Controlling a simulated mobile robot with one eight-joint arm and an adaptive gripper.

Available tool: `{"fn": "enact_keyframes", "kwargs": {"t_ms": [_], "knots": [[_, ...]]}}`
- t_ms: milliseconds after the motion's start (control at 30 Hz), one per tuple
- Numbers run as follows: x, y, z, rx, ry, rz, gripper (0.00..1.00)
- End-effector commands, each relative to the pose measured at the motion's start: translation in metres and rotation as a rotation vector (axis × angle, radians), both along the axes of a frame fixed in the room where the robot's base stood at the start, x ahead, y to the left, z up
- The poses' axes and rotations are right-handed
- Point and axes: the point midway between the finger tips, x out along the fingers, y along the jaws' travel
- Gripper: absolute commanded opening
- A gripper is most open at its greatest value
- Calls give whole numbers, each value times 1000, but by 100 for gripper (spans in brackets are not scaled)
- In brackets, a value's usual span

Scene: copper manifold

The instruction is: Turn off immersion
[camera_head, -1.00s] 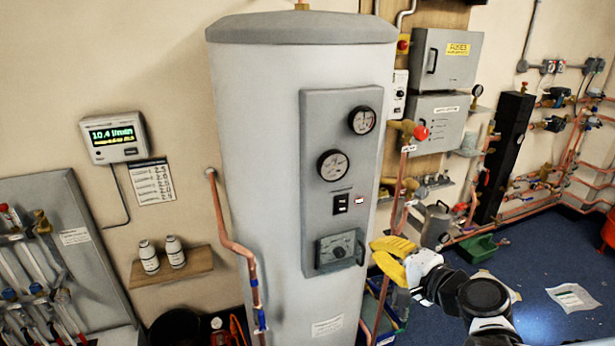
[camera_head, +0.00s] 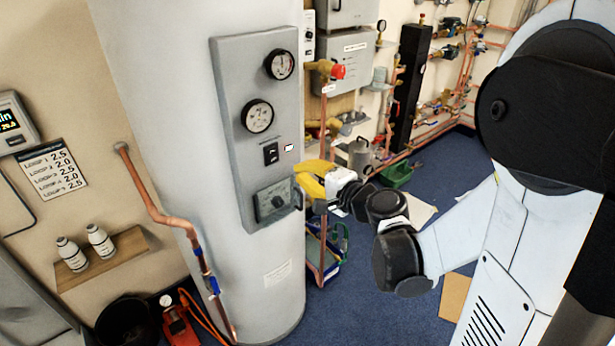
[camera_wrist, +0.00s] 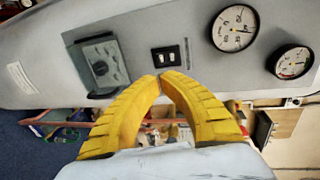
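The grey control panel (camera_head: 231,110) is on the front of the white cylinder (camera_head: 150,90). A black double rocker switch (camera_head: 271,153) sits mid-panel, under two round gauges; in the wrist view it (camera_wrist: 167,56) lies just beyond the fingertips. Its on/off position is too small to tell. A dial box (camera_head: 273,201) is below it. My gripper (camera_head: 299,170), with yellow fingers, is at the panel's right side, between switch and dial height. In the wrist view the fingertips (camera_wrist: 160,77) meet with nothing between them. Contact with the switch is not visible.
A copper pipe with a red-capped valve (camera_head: 338,71) stands right of the cylinder, behind my gripper. A shelf with two white bottles (camera_head: 130,250) is on the left wall. Blue floor (camera_head: 400,310) is open at the lower right.

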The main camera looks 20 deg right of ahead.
Motion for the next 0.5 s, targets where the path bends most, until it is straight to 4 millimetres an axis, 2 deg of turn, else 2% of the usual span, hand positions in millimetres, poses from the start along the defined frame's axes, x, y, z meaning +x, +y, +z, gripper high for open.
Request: {"fn": "enact_keyframes", "kwargs": {"t_ms": [100,300,500], "knots": [[26,10,-8,0,0,4,0],[61,21,-15,0,0,3,0],[81,27,-18,0,0,1,0]]}}
